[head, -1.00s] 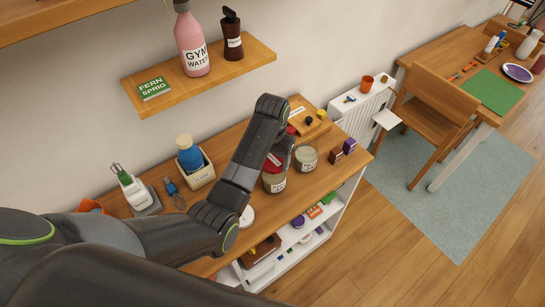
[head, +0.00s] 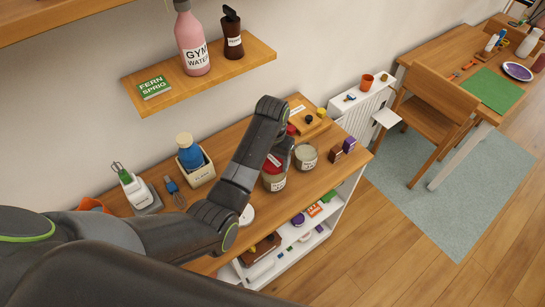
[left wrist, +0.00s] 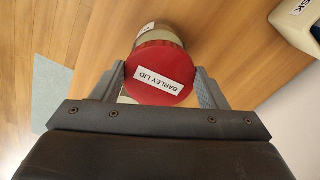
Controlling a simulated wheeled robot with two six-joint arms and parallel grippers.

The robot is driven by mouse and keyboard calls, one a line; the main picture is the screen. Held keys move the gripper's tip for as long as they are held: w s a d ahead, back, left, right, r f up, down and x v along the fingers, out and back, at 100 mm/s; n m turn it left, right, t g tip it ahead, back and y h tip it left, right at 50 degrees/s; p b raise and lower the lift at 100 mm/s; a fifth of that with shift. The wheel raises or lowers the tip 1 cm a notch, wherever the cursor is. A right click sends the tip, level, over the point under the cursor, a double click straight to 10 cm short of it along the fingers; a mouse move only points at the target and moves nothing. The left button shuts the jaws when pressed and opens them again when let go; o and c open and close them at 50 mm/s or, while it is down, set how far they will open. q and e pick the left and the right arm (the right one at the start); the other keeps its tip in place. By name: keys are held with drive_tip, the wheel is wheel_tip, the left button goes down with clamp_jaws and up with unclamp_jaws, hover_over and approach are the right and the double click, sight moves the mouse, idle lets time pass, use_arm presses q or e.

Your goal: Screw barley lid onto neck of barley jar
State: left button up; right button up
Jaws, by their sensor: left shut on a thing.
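The red barley lid (left wrist: 160,75) lies between the two fingers of my left gripper (left wrist: 165,88), which is shut on it. Its white label reads BARLEY LID. In the head view the lid (head: 272,164) sits at the top of a glass jar (head: 274,183) with a pale label, which I take as the barley jar. A pale jar body (left wrist: 158,22) shows behind the lid in the left wrist view. The lid looks roughly level with the jar's top, but I cannot tell whether the threads are engaged. My arm hides part of both. My right gripper is not in view.
A second jar (head: 306,156) stands close to the right, with small brown and purple boxes (head: 342,150) beyond it. A wooden board (head: 308,122) is behind. A wall shelf (head: 235,62) hangs above.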

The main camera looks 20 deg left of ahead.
use_arm(q)
drive_tip(key=shift+f, duration=0.9)
drive_tip(key=m, duration=0.6)
drive_tip(key=shift+w+a, duration=0.1)
drive_tip(key=shift+a, duration=0.1)
drive_tip(key=m, duration=0.6)
drive_tip(key=shift+w+a+r+m, duration=0.1)
drive_tip(key=shift+w+m, duration=0.15)
drive_tip(key=shift+m, duration=0.15)
drive_tip(key=m, duration=0.5)
drive_tip(key=shift+w, duration=0.15)
drive_tip(key=m, duration=0.5)
drive_tip(key=shift+w, duration=0.2)
drive_tip(key=o, duration=1)
drive_tip(key=shift+s, duration=0.1)
